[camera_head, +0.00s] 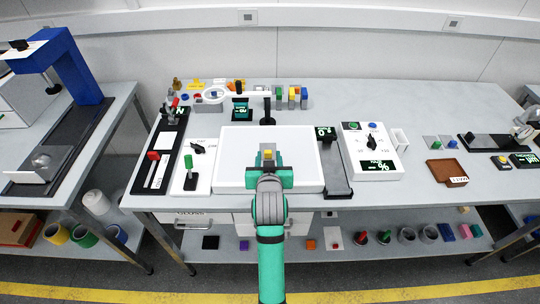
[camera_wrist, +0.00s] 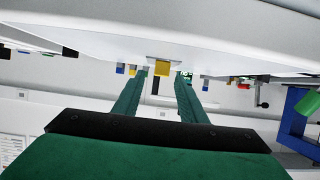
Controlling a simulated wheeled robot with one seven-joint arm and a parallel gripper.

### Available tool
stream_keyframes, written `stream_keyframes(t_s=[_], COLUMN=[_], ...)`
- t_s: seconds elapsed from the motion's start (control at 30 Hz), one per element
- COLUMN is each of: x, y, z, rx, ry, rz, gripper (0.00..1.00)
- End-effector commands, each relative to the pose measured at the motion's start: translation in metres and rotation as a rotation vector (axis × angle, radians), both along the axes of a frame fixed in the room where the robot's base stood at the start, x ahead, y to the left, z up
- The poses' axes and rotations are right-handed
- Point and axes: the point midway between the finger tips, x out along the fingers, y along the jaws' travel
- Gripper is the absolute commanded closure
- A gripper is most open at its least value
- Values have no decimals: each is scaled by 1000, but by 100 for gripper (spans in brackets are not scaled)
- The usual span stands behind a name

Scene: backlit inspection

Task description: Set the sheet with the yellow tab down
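The yellow tab (camera_head: 267,154) shows between my fingertips, over the white panel (camera_head: 243,136) in the middle of the bench. In the wrist view the yellow tab (camera_wrist: 161,69) stands between and just beyond the fingers, against the white surface, with a pale block at its base. I cannot make out the sheet apart from the white panel. My gripper (camera_head: 267,163) is low over the panel. In the wrist view my gripper (camera_wrist: 162,78) has its fingers apart, with a gap on both sides of the tab.
A dark plate (camera_head: 334,168) and a white box with a knob (camera_head: 371,153) stand to the right. A green-handled switch (camera_head: 189,168) stands to the left.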

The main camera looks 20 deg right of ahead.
Motion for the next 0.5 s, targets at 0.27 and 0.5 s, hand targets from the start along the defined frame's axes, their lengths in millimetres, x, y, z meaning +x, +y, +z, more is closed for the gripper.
stream_keyframes(t_s=[0.27, 0.5], x=[-51, -83], y=[13, 20], z=[22, 35], rx=[-1, 0], ry=[-1, 0], rz=[-1, -4], gripper=[62, 62])
